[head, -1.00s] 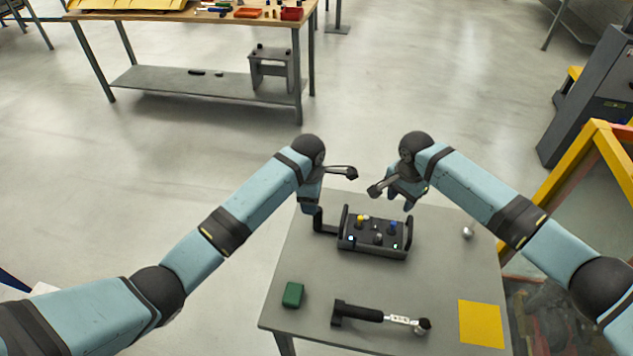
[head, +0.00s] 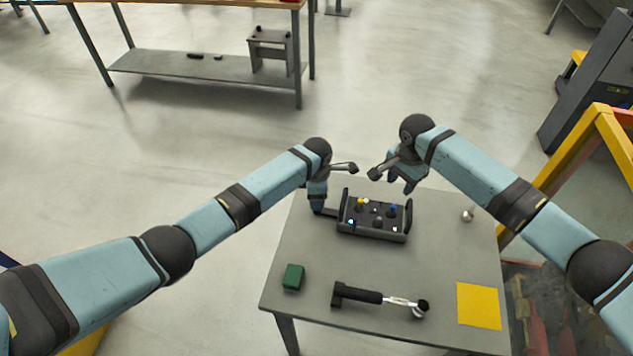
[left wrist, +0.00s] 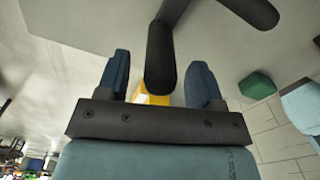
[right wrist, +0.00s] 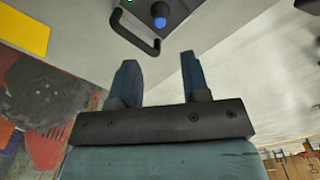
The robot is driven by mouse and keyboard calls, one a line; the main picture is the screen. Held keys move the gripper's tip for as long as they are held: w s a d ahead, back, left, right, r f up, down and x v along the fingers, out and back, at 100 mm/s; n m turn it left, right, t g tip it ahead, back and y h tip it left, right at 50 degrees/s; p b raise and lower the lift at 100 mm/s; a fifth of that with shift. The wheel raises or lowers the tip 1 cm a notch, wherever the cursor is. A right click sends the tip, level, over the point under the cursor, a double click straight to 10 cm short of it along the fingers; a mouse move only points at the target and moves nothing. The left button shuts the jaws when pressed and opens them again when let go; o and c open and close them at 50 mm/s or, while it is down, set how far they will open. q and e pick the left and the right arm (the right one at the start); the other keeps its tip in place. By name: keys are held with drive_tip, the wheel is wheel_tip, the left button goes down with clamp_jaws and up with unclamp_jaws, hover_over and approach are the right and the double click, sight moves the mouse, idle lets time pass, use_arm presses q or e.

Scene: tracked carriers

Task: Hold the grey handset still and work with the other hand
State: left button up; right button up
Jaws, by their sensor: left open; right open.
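The dark grey handset (head: 375,227) lies on the grey table, with a raised handle at each end and yellow and blue knobs on top. A black bent grip (head: 329,212) sticks out at its left end. My left gripper (head: 318,207) is down at this grip; in the left wrist view its open fingers (left wrist: 163,82) stand either side of a black post (left wrist: 160,60), without visible clamping. My right gripper (head: 402,187) is open and empty above the handset's right rear. In the right wrist view the handset's blue knob (right wrist: 159,16) shows beyond its fingers (right wrist: 157,82).
A green block (head: 293,277), a black-handled tool (head: 375,297) and a yellow sheet (head: 479,306) lie along the front of the table (head: 430,265). A silver ball (head: 467,215) is at the right. A yellow frame (head: 580,150) stands beyond the right edge.

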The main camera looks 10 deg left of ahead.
use_arm(q)
drive_tip(key=shift+f, duration=1.05)
clamp_jaws()
use_arm(e)
clamp_jaws()
drive_tip(key=w+d+n+g+y, duration=0.2)
drive_tip(key=w+d+n+g, duration=0.1)
drive_tip(key=n, duration=1.5)
drive_tip(key=shift+w+d+y, duration=0.4)
drive_tip(key=shift+w+d, duration=0.15)
drive_tip(key=shift+w, duration=0.6)
drive_tip(key=shift+r, duration=0.1)
